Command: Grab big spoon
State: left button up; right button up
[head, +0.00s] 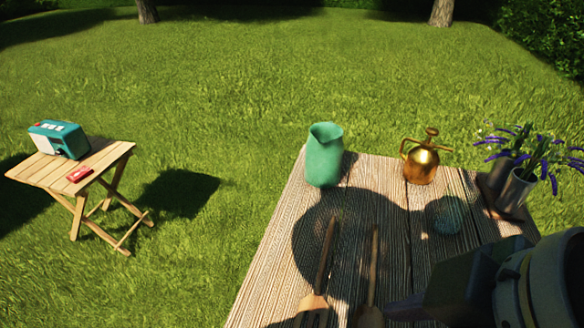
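Two long wooden utensils lie side by side on the slatted wooden table (270,285), handles pointing away from me. The right one, which looks like the spoon (373,265), has a rounded head cut off by the bottom edge. The left one, a wooden fork (325,255), has a head that looks slotted. My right gripper (405,306) comes in from the lower right, dark and in shadow, with its tip just right of the spoon's head. Whether it touches the spoon, and its finger opening, cannot be made out. My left gripper is out of view.
A green pitcher (324,156) and a brass mister (420,163) stand at the table's back. Pots with purple flowers (516,188) are at the right, and a round object (446,215) lies in shadow. A side table (110,158) holds a teal radio (60,139) and a red item (80,174).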

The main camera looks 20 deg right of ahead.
jog(key=w+a+f+n+b, duration=0.2)
jog(key=w+a+f+n, duration=0.15)
jog(key=n, duration=0.35)
jog(key=n+h+b, duration=0.2)
jog(key=n+b, duration=0.5)
jog(key=n, duration=0.6)
send_near(375, 270)
jog(key=w+f, duration=0.1)
jog(key=f, duration=0.2)
jog(key=shift+w+n+b, duration=0.4)
jog(key=b+x, duration=0.2)
jog(key=x, duration=0.3)
jog(key=shift+s+f, duration=0.1)
jog(key=shift+f, duration=0.2)
jog(key=shift+c, duration=0.3)
grip_shut()
